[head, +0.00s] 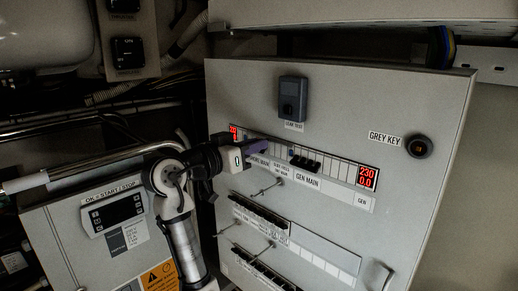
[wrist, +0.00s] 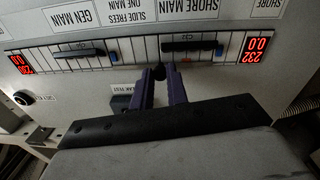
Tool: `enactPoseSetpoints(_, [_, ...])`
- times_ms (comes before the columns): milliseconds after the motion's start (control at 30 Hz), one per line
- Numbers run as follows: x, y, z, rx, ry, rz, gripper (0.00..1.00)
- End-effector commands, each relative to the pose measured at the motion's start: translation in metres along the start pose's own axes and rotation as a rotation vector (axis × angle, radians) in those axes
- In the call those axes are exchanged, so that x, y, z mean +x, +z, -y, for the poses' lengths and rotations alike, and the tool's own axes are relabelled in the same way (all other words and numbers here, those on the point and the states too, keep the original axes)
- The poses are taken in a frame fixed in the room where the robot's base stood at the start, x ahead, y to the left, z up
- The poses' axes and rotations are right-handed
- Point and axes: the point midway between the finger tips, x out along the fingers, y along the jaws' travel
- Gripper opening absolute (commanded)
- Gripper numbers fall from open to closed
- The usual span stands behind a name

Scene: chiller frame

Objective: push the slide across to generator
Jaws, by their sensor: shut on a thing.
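The grey panel (head: 340,110) carries a breaker row with labels GEN MAIN (head: 306,182) and SHORE MAIN, the latter partly hidden by my gripper (head: 268,146) in the head view. In the wrist view, upside down, my gripper (wrist: 158,74) has its two purple fingers closed around a small dark knob, apparently the slide (wrist: 158,71). It sits between the generator main's black handle (wrist: 80,53) at left and the shore main's black handle (wrist: 190,46) at right. The knob is mostly hidden in the head view.
Red displays stand at both row ends, generator (head: 367,177) and shore (head: 234,133). A dark box (head: 292,98) and a grey-key switch (head: 419,147) protrude above the row. More breaker rows (head: 258,218) and thin levers lie below. A pipe runs behind my arm at left.

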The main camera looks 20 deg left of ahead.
Motion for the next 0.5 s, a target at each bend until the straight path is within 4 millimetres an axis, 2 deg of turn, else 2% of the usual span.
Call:
enactPoseSetpoints(267, [-0.0014, -0.0020, 0.0057, -0.005, -0.014, -0.007, 0.00])
enactPoseSetpoints(300, [-0.0015, -0.0021, 0.0058, -0.005, -0.015, -0.008, 0.17])
enactPoseSetpoints(467, [-0.0013, -0.0018, 0.0053, -0.005, -0.013, -0.007, 0.38])
enactPoseSetpoints(500, [-0.0012, -0.0016, 0.0051, -0.005, -0.013, -0.006, 0.38])
